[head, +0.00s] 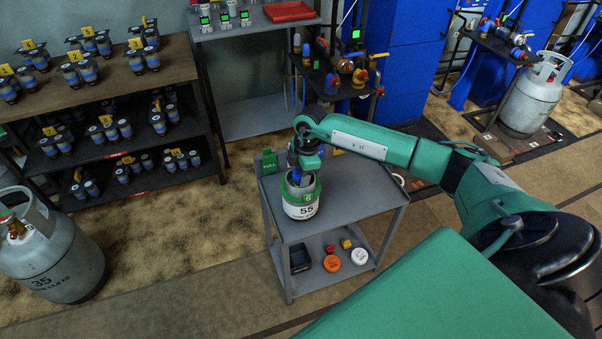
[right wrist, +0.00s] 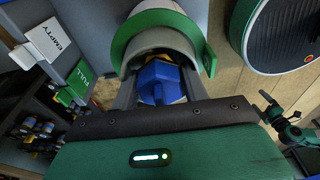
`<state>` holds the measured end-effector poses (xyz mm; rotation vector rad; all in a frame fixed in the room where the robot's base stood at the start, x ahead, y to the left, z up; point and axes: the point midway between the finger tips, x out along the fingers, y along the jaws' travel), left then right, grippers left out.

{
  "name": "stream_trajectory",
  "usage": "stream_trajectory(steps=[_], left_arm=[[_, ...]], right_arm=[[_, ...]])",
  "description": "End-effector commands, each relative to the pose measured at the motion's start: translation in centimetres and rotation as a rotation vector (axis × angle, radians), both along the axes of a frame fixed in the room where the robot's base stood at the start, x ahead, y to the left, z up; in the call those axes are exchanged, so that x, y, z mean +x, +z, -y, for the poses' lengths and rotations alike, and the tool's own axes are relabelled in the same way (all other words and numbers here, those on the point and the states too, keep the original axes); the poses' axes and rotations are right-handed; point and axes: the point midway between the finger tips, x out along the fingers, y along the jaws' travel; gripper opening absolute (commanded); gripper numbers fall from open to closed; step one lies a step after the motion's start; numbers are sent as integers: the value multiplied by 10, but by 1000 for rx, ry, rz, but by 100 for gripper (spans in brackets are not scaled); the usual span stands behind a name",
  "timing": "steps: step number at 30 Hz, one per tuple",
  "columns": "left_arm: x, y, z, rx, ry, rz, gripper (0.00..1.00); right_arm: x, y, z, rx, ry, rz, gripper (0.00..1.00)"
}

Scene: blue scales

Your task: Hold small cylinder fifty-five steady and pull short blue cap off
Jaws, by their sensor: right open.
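The small cylinder fifty-five (head: 302,211) stands upright on the grey cart's top, white with a black "55" and a green band around its upper part. In the right wrist view its collar (right wrist: 160,42) curves around the blue cap (right wrist: 160,80), which sits inside the collar's opening. My right gripper (head: 305,170) comes down from above at the cylinder's top. In the right wrist view its open fingers (right wrist: 160,92) stand on either side of the blue cap; contact cannot be told. In the head view the gripper mostly hides the cap.
The grey cart (head: 350,205) has free top space right of the cylinder. Its lower shelf holds a black box (head: 300,259), an orange disc (head: 332,263) and a white disc (head: 359,256). Cylinder 35 (head: 50,255) stands on the floor.

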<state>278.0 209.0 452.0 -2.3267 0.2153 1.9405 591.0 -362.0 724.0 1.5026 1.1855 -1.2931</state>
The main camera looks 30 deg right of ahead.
Motion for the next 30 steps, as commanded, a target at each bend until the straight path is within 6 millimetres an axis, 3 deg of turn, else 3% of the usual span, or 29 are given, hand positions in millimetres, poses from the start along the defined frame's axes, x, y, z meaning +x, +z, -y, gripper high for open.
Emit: stream_trajectory(steps=[2, 9, 10, 11, 22, 30], left_arm=[[0, 0, 0, 0, 0, 0, 100], [0, 0, 0, 0, 0, 2, 100], [0, 0, 0, 0, 0, 2, 100], [0, 0, 0, 0, 0, 2, 100], [1, 1, 0, -1, 0, 3, 100], [0, -1, 0, -1, 0, 4, 100]], right_arm=[[0, 0, 0, 0, 0, 0, 43], [0, 0, 0, 0, 0, 0, 0], [0, 0, 0, 0, 0, 0, 40], [0, 0, 0, 0, 0, 0, 45], [0, 4, 1, 0, -1, 1, 45], [-1, 43, 7, -1, -2, 4, 45]])
